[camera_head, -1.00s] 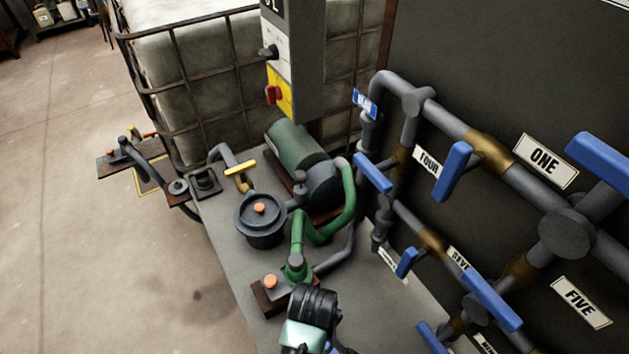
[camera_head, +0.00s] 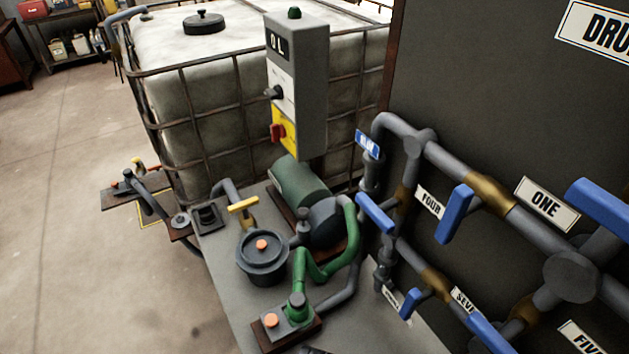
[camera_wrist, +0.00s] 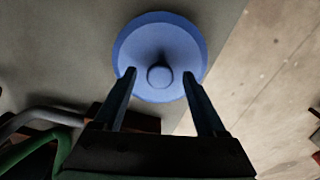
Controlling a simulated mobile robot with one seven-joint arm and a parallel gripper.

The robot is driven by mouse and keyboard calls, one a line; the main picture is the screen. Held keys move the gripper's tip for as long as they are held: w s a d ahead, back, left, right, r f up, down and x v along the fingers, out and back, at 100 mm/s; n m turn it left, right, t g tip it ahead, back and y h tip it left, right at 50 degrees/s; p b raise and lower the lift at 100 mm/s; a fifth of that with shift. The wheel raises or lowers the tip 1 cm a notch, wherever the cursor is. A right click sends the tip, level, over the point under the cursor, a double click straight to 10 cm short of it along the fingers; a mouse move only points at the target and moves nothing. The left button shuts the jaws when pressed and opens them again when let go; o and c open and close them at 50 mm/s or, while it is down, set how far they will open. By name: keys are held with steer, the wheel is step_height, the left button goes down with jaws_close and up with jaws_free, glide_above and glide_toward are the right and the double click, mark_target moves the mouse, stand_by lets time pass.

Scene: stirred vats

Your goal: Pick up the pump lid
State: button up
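A round blue lid (camera_wrist: 160,45) with a knob in its middle lies over the grey bench top in the wrist view, near the bench edge. I take it for the pump lid. My gripper (camera_wrist: 159,74) is open, its two fingers apart on either side of the knob and overlapping the lid's near part. I cannot tell whether they touch it. The blue lid does not show in the head view.
Blue-handled valves and pipes (camera_head: 465,176) fill the right. A switch box (camera_head: 309,90) stands behind. Open floor (camera_head: 70,200) lies left.

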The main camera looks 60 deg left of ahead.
jaws_close()
stand_by(1.2)
